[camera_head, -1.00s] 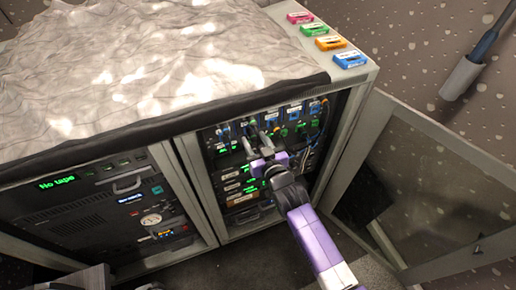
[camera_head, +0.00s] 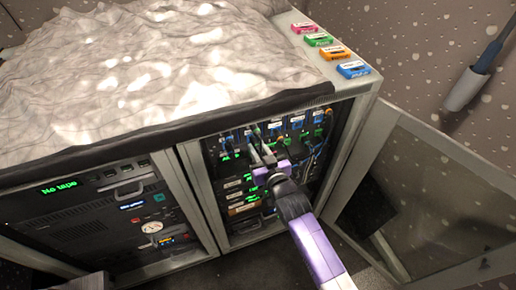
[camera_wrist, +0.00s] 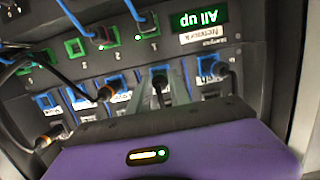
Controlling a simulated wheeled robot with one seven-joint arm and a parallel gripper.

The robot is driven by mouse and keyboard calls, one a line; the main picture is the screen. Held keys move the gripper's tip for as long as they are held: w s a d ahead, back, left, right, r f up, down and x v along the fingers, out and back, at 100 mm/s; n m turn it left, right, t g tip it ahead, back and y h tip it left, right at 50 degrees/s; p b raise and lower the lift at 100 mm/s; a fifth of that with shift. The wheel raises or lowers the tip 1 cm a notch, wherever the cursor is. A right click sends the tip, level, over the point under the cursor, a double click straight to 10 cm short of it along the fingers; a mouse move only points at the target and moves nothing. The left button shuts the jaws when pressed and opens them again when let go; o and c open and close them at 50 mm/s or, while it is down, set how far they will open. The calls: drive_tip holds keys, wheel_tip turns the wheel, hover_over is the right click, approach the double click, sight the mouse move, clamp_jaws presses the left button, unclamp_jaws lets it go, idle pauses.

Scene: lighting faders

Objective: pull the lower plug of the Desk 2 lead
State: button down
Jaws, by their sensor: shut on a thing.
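My gripper (camera_head: 262,152) reaches into the open rack bay. In the wrist view its two fingers (camera_wrist: 160,98) are closed around a dark plug (camera_wrist: 160,80) at a blue-framed socket in the middle of a row. The plug appears seated in the socket. Its label is hidden or unreadable, so I cannot tell from it which desk it belongs to. Another dark plug (camera_wrist: 224,75) sits in the socket just to the right. An orange-ringed plug (camera_wrist: 110,92) is to the left, and another one (camera_wrist: 50,136) is lower left.
Blue and black leads cross the left of the wrist view, near green-framed sockets (camera_wrist: 75,47). The open glass door (camera_head: 430,195) stands right of the bay. Coloured cassettes (camera_head: 336,53) lie on the rack top.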

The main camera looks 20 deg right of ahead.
sight(258, 151)
drive_tip(key=shift+s, duration=0.1)
drive_tip(key=shift+s+a+r+p, duration=0.1)
drive_tip(key=shift+s+p, duration=1.25)
drive_tip(key=shift+p, duration=0.7)
drive_tip(key=shift+s+p, duration=0.35)
drive_tip(key=shift+p, duration=0.25)
drive_tip(key=shift+s+p, duration=0.35)
drive_tip(key=shift+p, duration=0.15)
drive_tip(key=shift+s, duration=0.1)
drive_tip(key=shift+s, duration=0.1)
